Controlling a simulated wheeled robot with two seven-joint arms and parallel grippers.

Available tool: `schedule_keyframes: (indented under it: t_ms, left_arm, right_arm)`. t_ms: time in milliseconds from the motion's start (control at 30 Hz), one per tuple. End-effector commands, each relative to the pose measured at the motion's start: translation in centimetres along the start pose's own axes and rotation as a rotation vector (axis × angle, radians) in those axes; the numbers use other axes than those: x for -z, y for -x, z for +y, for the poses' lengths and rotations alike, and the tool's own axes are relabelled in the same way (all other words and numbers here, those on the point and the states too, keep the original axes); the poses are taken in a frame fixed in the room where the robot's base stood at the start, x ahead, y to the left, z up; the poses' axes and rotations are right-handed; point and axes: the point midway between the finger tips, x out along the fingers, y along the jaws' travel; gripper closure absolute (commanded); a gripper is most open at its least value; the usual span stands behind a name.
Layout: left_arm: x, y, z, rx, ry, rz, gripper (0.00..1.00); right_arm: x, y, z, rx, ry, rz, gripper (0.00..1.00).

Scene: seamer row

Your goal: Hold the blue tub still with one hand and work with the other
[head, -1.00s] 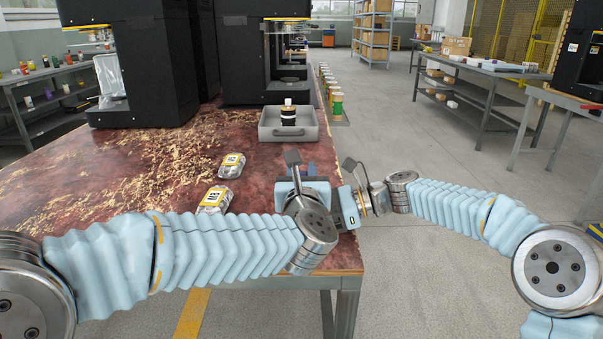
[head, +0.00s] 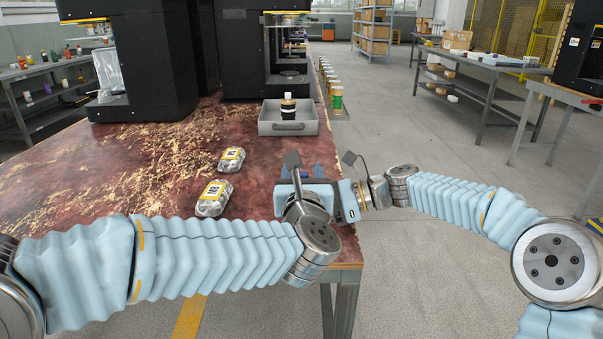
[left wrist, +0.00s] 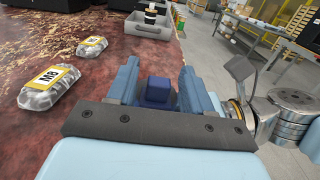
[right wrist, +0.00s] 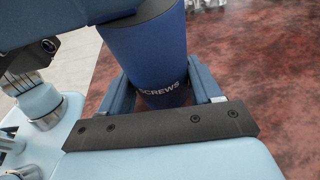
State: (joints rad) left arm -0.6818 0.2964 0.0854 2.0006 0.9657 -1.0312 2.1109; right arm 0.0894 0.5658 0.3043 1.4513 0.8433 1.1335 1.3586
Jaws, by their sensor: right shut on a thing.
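The blue tub (right wrist: 145,45) stands between the fingers of my right gripper (right wrist: 165,88), which is shut on it. White lettering "SCREWS" shows low on its side in the right wrist view. In the left wrist view a dark blue square knob (left wrist: 158,90) sits between the fingers of my left gripper (left wrist: 158,72). Gaps show on both sides of the knob, so the left gripper is open around it. In the head view my left gripper (head: 304,175) and right gripper (head: 350,197) meet near the table's right edge. The tub is mostly hidden there.
Two clear packs with yellow labels, a nearer one (head: 214,197) and a farther one (head: 232,159), lie left of the grippers. A grey tray (head: 288,128) holding a dark jar (head: 288,108) stands behind. Black machines (head: 135,60) stand at the back left.

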Motion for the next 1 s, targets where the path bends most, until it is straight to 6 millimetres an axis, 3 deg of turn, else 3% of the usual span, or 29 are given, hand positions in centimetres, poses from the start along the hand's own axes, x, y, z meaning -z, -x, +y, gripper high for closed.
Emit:
schedule_keyframes:
  t_ms: [367,800,1000]
  left_arm:
    - [-0.1,0.7,0.0,0.0,0.0,-0.001,0.49]
    - [-0.1,9.7,0.0,0.001,-0.001,-0.002,0.49]
    - [0.0,11.8,0.0,0.0,0.0,0.0,0.49]
  right_arm:
    - [-0.1,0.0,0.1,-0.002,0.001,-0.001,0.53]
    - [-0.1,0.0,0.1,-0.003,0.001,-0.001,0.53]
    - [-0.1,0.0,0.1,-0.003,0.001,-0.001,0.53]
